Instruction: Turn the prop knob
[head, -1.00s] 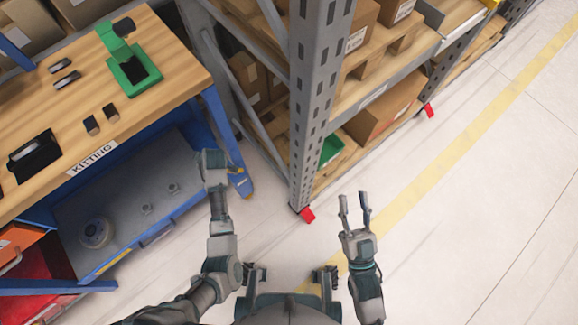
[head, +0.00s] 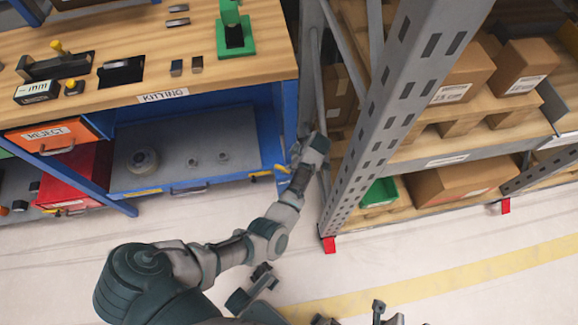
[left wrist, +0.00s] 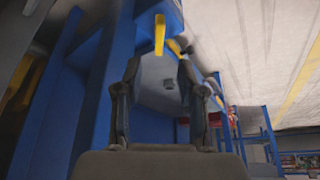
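Two yellow knobs stand at the left of the kitting bench: one (head: 58,46) on a long black fixture (head: 55,67), and a smaller one (head: 72,85) on a black base beside a small labelled box. I cannot tell which is the prop knob. My left gripper (head: 294,155) is beyond the bench's right front corner, low and well away from both knobs, and small in the head view. In the left wrist view its two fingers (left wrist: 158,75) are apart with nothing between them. My right gripper (head: 388,312) shows only as fingertips at the bottom edge, apart.
The bench top (head: 130,38) also carries a green stand (head: 235,42) and small dark parts. Under it are a blue-framed shelf (head: 185,160) and red bin (head: 85,170). A grey rack post (head: 395,110) stands close right of my left arm. Floor in front is clear.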

